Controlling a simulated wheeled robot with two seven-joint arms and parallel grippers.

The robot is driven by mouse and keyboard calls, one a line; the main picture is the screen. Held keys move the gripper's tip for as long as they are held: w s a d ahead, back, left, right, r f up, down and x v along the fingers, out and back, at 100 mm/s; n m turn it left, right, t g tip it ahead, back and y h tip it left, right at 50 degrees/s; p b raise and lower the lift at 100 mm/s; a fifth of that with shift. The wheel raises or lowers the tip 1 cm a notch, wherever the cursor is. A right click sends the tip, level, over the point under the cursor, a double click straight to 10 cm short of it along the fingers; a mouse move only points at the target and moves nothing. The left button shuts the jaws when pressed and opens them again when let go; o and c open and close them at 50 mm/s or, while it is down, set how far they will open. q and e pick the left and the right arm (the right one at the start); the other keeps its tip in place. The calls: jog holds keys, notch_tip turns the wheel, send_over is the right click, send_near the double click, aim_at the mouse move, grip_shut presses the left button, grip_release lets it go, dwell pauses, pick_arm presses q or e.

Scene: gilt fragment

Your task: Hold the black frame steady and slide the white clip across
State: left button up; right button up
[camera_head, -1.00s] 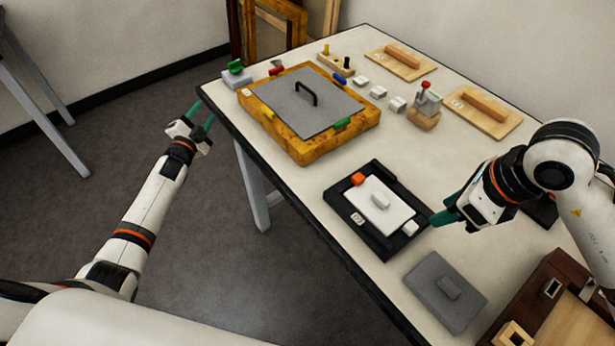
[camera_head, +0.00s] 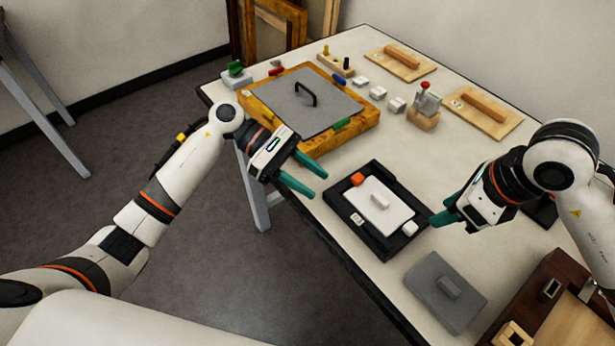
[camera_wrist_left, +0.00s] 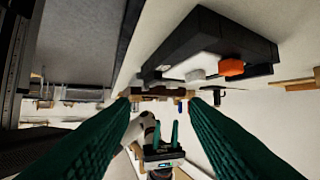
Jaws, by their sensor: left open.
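The black frame (camera_head: 369,239) lies on the table around a white panel (camera_head: 388,212) with a raised grip. An orange clip (camera_head: 357,179) sits at its upper left corner and the white clip (camera_head: 410,228) at its lower right. My left gripper (camera_head: 319,183) is open and empty, just left of the frame and apart from it. In the left wrist view the black frame (camera_wrist_left: 192,38) and orange clip (camera_wrist_left: 231,67) show above the fingers. My right gripper (camera_head: 436,219) is beside the frame's right edge; contact is unclear. Its fingers show apart in the left wrist view (camera_wrist_left: 164,132).
A grey panel (camera_head: 447,291) lies in front of the frame. A yellow-brown frame (camera_head: 305,155) with a grey sheet stands behind it. A dark wooden box (camera_head: 540,285) is at the lower right. The table's dark edge runs close to the black frame's left side.

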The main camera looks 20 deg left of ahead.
aim_at(364, 223)
pick_arm(q)
jog(key=shift+s+d+f+m, duration=0.2)
jog(key=shift+s+f+m, duration=0.05)
jog(key=shift+s+m, duration=0.05)
jog(key=x, duration=1.1)
jog(key=shift+s+d+f, duration=0.1)
jog(key=shift+d+f, duration=0.05)
jog(key=shift+f, duration=0.1)
grip_shut()
